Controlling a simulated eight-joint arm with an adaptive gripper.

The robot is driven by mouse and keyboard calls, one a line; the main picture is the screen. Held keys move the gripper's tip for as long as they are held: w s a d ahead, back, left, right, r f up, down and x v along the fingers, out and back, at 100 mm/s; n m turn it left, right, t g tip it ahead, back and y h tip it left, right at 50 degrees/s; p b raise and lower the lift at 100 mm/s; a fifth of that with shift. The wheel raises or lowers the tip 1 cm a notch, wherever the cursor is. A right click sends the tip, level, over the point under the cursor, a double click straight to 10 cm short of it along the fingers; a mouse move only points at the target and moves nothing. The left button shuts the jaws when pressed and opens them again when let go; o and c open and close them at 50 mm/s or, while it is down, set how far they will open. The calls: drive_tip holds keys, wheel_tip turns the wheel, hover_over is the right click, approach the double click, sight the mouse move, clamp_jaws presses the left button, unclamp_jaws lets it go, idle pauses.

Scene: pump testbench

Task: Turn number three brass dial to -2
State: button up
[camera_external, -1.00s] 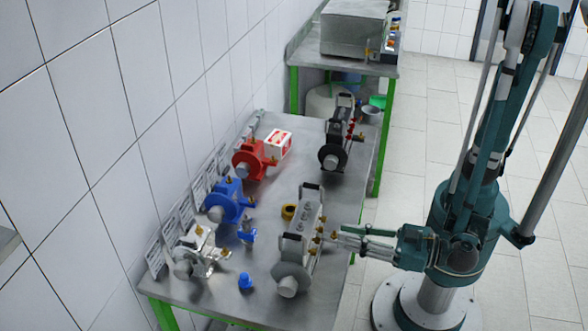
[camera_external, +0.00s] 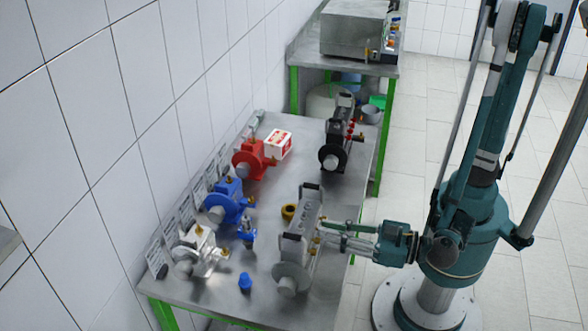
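A grey metal box unit (camera_external: 303,228) with a round flange and grey knob at its near end stands on the front right of the steel table. Small brass dials (camera_external: 317,240) stick out from its right side. The far one is hidden behind the fingers, and the dial numbers and markings are too small to read. My gripper (camera_external: 323,232) reaches in from the right, its fingertips at the brass dials along the unit's right side. The fingers look somewhat apart, but I cannot tell whether they touch or grip a dial.
White (camera_external: 199,251), blue (camera_external: 228,201) and red (camera_external: 254,159) pumps line the left of the table (camera_external: 262,290). A black unit (camera_external: 336,140) stands at the back right.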

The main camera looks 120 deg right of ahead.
clamp_jaws()
drive_tip(key=shift+n, duration=0.3)
drive_tip(key=shift+n+b, duration=0.75)
drive_tip(key=shift+n, duration=1.15)
